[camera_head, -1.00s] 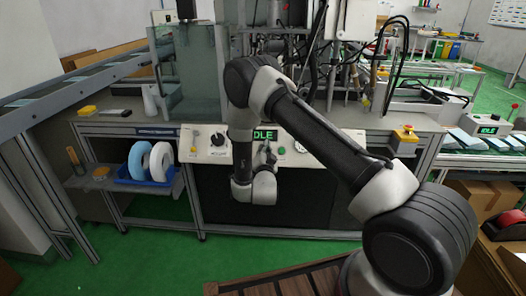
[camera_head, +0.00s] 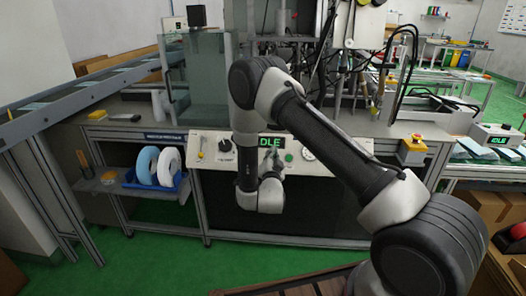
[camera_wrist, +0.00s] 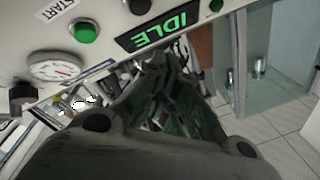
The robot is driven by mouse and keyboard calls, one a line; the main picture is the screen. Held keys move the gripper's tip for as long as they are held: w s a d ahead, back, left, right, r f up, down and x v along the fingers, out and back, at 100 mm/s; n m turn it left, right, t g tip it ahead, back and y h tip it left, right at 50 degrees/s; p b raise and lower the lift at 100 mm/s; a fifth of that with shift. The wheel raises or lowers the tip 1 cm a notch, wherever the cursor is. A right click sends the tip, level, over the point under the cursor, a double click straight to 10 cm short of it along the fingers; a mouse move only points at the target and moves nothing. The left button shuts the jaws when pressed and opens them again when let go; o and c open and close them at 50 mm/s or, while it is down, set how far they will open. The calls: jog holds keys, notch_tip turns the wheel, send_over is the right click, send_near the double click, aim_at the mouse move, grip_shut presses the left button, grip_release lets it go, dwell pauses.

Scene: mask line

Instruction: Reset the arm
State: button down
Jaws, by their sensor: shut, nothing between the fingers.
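My arm reaches forward across the middle of the head view and bends down at the elbow in front of the machine's control panel (camera_head: 203,151). My gripper (camera_wrist: 165,65) shows in the wrist view as dark fingers pointing toward the panel. It is shut with nothing between the fingers. In the head view the gripper is small and dark against the panel, just above my wrist. The lit green IDLE display (camera_wrist: 157,32) is close beyond the fingertips in the wrist view. I cannot tell the exact gap between the fingers and the panel.
A green button (camera_wrist: 85,32) and a round gauge (camera_wrist: 53,66) are beside the display. A yellow box with a red button (camera_head: 412,150) stands at right. Green floor lies open at front left.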

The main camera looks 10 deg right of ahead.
jog(key=s+a+f+n+g+y, duration=0.15)
jog(key=f+g, duration=0.25)
jog(key=f, duration=0.4)
jog(key=s+a+f+n+g+y, duration=0.1)
jog(key=s+f+n+g+y, duration=0.2)
jog(key=f, duration=0.4)
jog(key=s+a+r+n+g, duration=0.1)
jog(key=s+a+n+g, duration=0.15)
jog(key=s+g, duration=0.35)
jog(key=s+d+r+n, duration=0.1)
jog(key=s+d+r, duration=0.5)
jog(key=s+r, duration=0.4)
jog(key=s+d+r+n, duration=0.1)
jog(key=s+d+r, duration=0.6)
jog(key=s+r, duration=0.4)
jog(key=s+d+r+n+g, duration=0.1)
jog(key=s+d+r, duration=0.5)
jog(key=r, duration=1.4)
jog(key=s, duration=0.4)
jog(key=shift+s+d+r+n, duration=0.2)
jog(key=shift+s+r+n, duration=0.1)
jog(key=shift+r+n, duration=0.1)
jog(key=shift+a, duration=0.1)
